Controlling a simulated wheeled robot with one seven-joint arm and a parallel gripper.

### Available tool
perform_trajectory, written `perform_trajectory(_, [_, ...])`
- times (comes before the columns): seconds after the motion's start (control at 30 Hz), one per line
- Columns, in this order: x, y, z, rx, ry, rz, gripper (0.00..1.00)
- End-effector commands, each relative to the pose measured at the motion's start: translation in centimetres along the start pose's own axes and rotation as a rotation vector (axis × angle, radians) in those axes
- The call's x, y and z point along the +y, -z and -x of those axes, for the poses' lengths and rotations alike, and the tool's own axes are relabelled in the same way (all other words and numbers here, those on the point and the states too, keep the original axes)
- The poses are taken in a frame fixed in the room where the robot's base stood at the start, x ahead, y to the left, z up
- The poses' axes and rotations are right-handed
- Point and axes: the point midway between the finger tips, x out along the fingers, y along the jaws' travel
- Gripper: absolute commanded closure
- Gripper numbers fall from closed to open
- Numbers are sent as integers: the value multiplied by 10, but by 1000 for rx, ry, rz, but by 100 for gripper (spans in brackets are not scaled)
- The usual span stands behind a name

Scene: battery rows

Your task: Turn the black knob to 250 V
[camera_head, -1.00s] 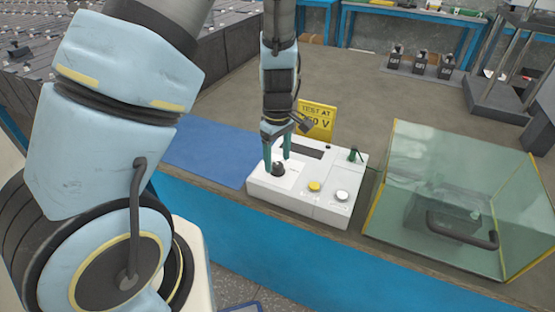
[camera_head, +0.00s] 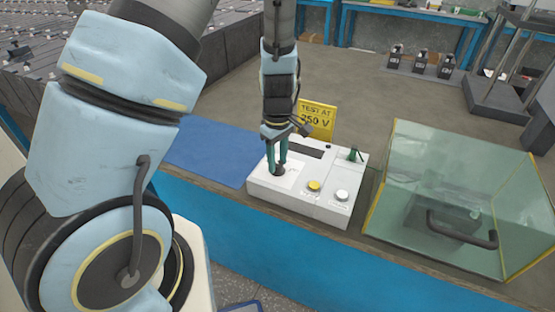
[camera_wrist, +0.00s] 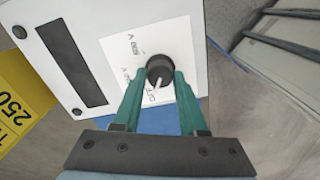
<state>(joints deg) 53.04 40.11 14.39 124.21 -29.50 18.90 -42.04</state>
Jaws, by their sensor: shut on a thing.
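The black knob (camera_wrist: 160,68) sits on the white dial plate of the white tester box (camera_head: 330,211). In the wrist view its white pointer mark faces the lettering at the bottom of the plate, which looks like OFF. My gripper (camera_wrist: 162,77) is shut on the knob, with one green finger on each side. In the head view my gripper (camera_head: 277,170) stands upright over the box and its fingers partly hide the knob. A yellow sign (camera_head: 317,119) behind the box reads TEST AT 250 V.
The box also has a dark display (camera_head: 304,150), a yellow button (camera_head: 314,186), a white button (camera_head: 342,195) and a green-topped part (camera_head: 355,154). A glass case (camera_head: 410,150) stands to the right. A blue mat (camera_head: 205,150) lies to the left.

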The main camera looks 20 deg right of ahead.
Motion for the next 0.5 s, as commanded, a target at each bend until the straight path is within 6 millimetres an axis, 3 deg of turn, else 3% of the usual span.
perform_trajectory(0.1, [0, 0, 0, 0, 0, 0, 100])
perform_trajectory(0.5, [0, 0, 0, -1, 0, -36, 100])
